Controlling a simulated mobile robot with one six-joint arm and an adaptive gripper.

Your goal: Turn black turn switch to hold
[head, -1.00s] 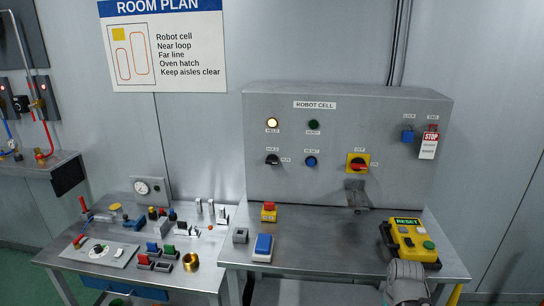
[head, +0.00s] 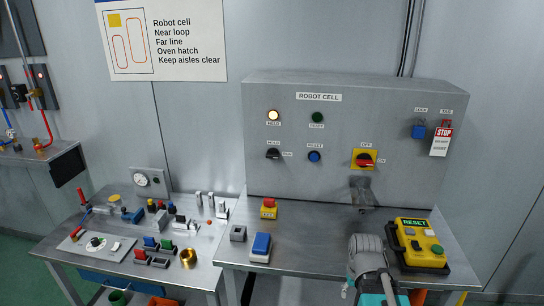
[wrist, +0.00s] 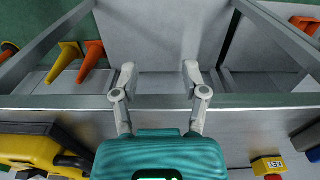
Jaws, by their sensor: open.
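The black turn switch (head: 273,154) is on the grey robot cell panel (head: 400,115), in the lower left of its controls. One small label is above it and another to its right; its exact pointer direction is too small to tell. A lit lamp (head: 273,116) is above it. My gripper is low at the front of the bench in the head view, its teal body (head: 375,298) partly cut off by the bottom edge. It is well below and right of the switch. In the wrist view my gripper's two fingers (wrist: 159,80) are apart with nothing between them.
A blue button (head: 314,156) and a red-yellow rotary switch (head: 365,159) sit right of the black switch.

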